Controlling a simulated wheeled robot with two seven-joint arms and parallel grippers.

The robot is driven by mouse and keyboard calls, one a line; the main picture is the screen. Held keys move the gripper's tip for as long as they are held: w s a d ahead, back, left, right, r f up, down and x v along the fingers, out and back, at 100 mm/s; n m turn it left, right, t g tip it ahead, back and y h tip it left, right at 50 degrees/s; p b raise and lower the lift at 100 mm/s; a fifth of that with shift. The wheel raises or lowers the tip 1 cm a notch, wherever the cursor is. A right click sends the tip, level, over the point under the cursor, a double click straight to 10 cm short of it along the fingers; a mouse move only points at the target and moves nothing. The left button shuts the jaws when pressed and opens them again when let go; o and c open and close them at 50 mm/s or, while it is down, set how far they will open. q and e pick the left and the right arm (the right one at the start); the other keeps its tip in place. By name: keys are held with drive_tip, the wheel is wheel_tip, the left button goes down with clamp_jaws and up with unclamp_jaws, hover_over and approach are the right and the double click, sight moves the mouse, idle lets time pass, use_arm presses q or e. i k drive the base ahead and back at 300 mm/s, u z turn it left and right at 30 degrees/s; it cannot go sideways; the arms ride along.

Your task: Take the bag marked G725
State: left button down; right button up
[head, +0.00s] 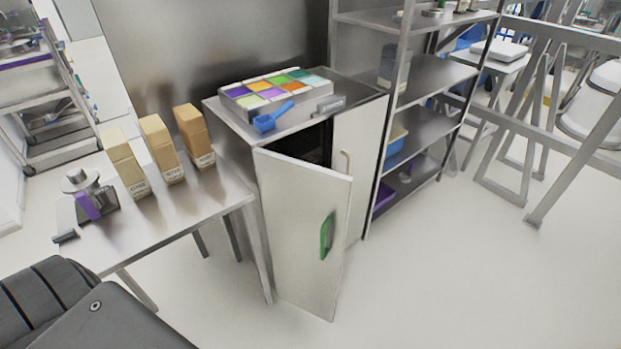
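Three tan paper bags stand upright in a row on the steel table (205,215): a left bag (122,160), a middle bag (160,145) and a right bag (193,133). Each has a white label with dark print near its bottom. The print is too small to read surely, so I cannot tell which bag is G725. Neither of my grippers is in view.
A device with a round metal top (80,182) stands left of the bags. A cabinet (228,122) stands right of the table, its door (295,230) open toward the front. A blue scoop (270,119) and a tray of coloured compartments (240,108) are on top.

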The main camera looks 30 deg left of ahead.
sight(165, 157)
drive_tip(key=u, duration=1.05)
